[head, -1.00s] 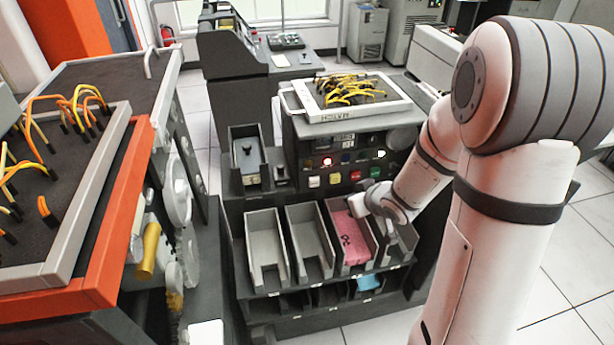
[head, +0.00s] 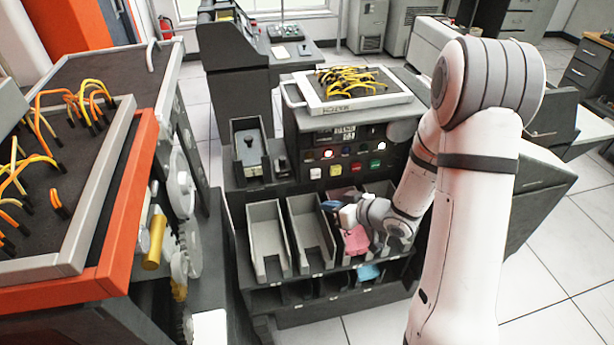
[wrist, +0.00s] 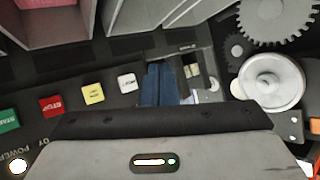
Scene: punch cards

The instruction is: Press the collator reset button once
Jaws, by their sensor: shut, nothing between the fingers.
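The collator (head: 405,125) has a dark front panel with a row of square buttons. In the head view these are a white button (head: 315,173), a yellow one (head: 336,170), a red one (head: 356,167) and a green one (head: 374,164). In the wrist view the white button (wrist: 127,82) has a small blurred label, which I cannot read surely. My gripper (head: 330,205) is shut and empty, in front of and below the panel in the head view. Its blue fingers (wrist: 158,72) show just right of the white button in the wrist view; contact cannot be told.
Grey card trays (head: 267,237) stand below the panel, and pink cards (head: 356,240) lie in one under my gripper. A plugboard with yellow cables (head: 352,88) lies on top of the collator. An orange-edged machine (head: 125,190) stands at the left. Gears (wrist: 277,20) show in the wrist view.

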